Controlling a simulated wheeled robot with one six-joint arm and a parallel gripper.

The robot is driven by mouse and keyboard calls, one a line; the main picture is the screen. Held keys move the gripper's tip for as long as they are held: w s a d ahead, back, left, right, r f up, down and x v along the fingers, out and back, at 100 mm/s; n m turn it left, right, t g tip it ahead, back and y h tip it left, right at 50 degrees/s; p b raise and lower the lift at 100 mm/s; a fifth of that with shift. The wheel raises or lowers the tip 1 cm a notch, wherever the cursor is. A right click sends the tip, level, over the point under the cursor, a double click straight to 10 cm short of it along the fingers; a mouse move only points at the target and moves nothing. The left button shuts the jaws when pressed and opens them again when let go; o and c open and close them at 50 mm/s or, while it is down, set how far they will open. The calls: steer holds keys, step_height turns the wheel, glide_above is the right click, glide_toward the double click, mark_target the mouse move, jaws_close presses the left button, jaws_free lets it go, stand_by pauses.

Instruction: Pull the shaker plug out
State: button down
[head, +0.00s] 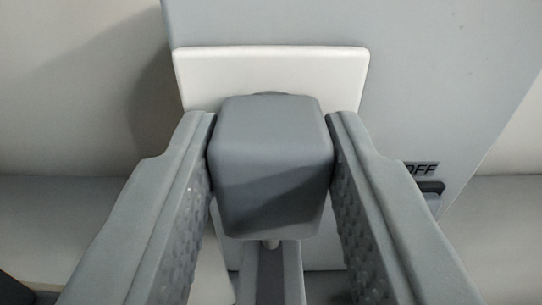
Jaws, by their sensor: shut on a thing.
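The shaker plug (268,165) is a dark grey rounded block in the middle of the head view. It stands in front of a white socket plate (270,65) on a light grey panel. A small dark round part shows at its top edge against the plate; I cannot tell how far the plug sits in the socket. A thin cord end shows below the plug. My gripper (270,150) is shut on the plug, with one textured finger pressed to its left side and one to its right side.
The light grey panel (440,80) fills the back right. A switch (432,188) with a partly covered "OFF" label is just right of my right finger. A pale wall and ledge lie at the left, where there is free room.

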steer(key=shift+s+f, duration=0.1)
steer(key=shift+s, duration=1.8)
steer(key=c, duration=1)
jaws_free()
steer(key=shift+s, duration=0.1)
steer(key=s, duration=1.7)
steer(key=shift+s+d, duration=0.2)
